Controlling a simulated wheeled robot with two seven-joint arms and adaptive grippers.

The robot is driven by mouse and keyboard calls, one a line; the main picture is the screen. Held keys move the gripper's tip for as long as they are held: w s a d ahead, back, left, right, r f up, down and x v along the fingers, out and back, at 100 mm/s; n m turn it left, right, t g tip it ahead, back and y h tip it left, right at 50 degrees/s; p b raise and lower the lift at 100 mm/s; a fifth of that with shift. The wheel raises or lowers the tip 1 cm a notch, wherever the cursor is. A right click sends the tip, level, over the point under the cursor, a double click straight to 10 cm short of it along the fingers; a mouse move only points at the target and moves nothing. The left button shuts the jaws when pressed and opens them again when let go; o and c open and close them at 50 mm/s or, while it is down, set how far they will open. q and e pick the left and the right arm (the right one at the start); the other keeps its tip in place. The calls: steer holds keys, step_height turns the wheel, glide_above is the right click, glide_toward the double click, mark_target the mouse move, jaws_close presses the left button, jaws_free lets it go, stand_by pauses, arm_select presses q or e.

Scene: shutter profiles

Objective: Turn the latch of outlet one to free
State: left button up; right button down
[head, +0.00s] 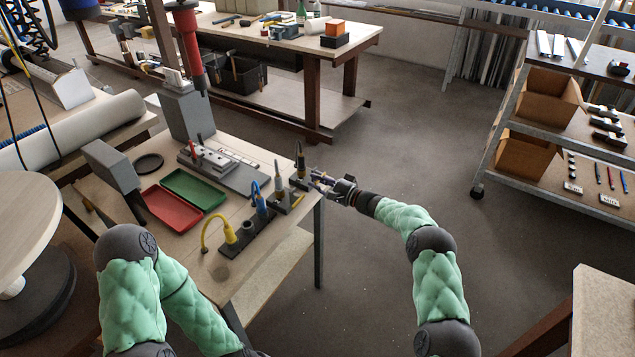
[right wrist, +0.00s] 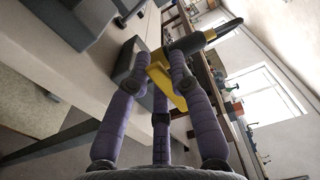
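A row of outlets with upright plugs stands along the right edge of the workbench (head: 262,262): a yellow plug (head: 229,233), a blue plug (head: 261,208), a cream plug (head: 279,183) and a dark plug (head: 300,163) at the far end. A small yellow lever (head: 297,201) shows beside the cream plug. My right gripper (head: 322,182) is at the dark plug's outlet. In the right wrist view its purple fingers (right wrist: 160,66) lie on both sides of a yellow latch (right wrist: 178,100), below a dark plug (right wrist: 192,42). Whether they press on it is unclear. My left gripper is out of view.
A red tray (head: 172,209) and a green tray (head: 193,189) lie on the bench, left of the outlets. A grey fixture (head: 225,168) lies behind them. Open floor (head: 380,125) is to the right, with a shelf rack (head: 490,150) beyond.

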mark_target(322, 174)
steer(key=shift+m, duration=0.3)
steer(key=m, duration=0.1)
steer(key=r+m+b, duration=0.1)
steer(key=m, duration=0.1)
steer(key=shift+r+m, duration=0.1)
steer(key=shift+m, duration=0.2)
steer(key=m, duration=0.1)
steer(key=r+m, duration=0.1)
steer(key=m, duration=0.2)
steer(key=shift+w+d+r, duration=0.2)
steer(key=shift+w, duration=0.1)
steer(key=m, duration=0.3)
steer(key=r+m, duration=0.1)
steer(key=m, duration=0.1)
steer(key=shift+w+d, duration=0.3)
steer(key=shift+w, duration=0.1)
steer(key=m, duration=0.3)
steer(key=w+m, duration=0.1)
steer(key=shift+d+r+m, duration=0.15)
steer(key=shift+d+m, duration=0.15)
steer(key=shift+d, duration=0.1)
steer(key=c, duration=1.1)
jaws_free()
steer(key=shift+w, duration=0.1)
